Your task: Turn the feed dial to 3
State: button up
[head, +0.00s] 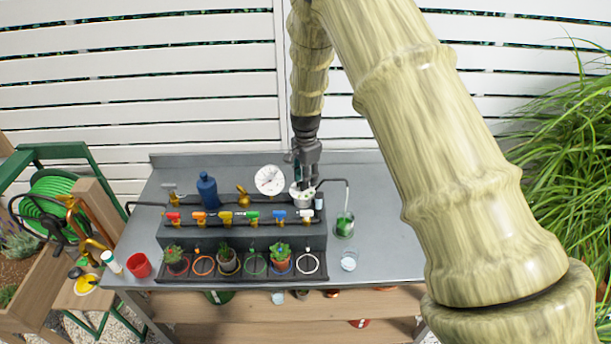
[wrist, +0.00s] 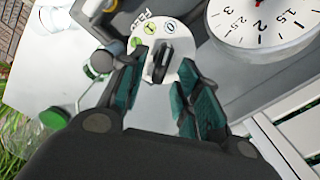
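The feed dial is a pale round plate (wrist: 178,42) with a raised black knob (wrist: 158,66). Its rim carries the lettering FEED and small round number marks, some yellow-green; 3 is not clearly visible. I cannot tell which mark the knob points at. In the head view the dial (head: 299,198) sits at the right end of the grey console, partly covered by my gripper (head: 304,181), which points down over it. In the wrist view the fingers of my gripper (wrist: 163,72) are apart, one on each side of the knob, with visible gaps.
A white pressure gauge (head: 270,180) stands close left of the dial. Coloured valves and a blue bottle (head: 207,189) are further left. A bent pipe and a jar with green contents (head: 344,225) are to the right.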

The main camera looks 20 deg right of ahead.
jog(key=shift+s+r, duration=0.2)
jog(key=shift+c, duration=1)
grip_shut()
jog(key=shift+w+f+n, duration=0.1)
jog(key=shift+f+n, duration=0.05)
jog(key=shift+n, duration=0.15)
jog(key=n+b, duration=0.1)
jog(key=n, duration=0.1)
jog(key=n+b, duration=0.1)
jog(key=n, duration=0.1)
jog(key=shift+w+a+b, duration=0.15)
jog(key=shift+w+b, duration=0.05)
jog(key=shift+b, duration=0.15)
jog(key=n, duration=0.2)
jog(key=n+b, duration=0.1)
jog(key=n, duration=0.1)
jog(key=n+b, duration=0.1)
jog(key=n, duration=0.1)
jog(key=shift+w+a+n, duration=0.15)
jog(key=shift+a+n, duration=0.15)
jog(key=shift+n, duration=0.1)
jog(key=n, duration=0.4)
jog(key=n+b, duration=0.1)
jog(key=n, duration=0.1)
jog(key=shift+a, duration=0.3)
jog(key=n, duration=0.6)
jog(key=shift+s+a+n, duration=0.2)
jog(key=shift+a+n, duration=0.1)
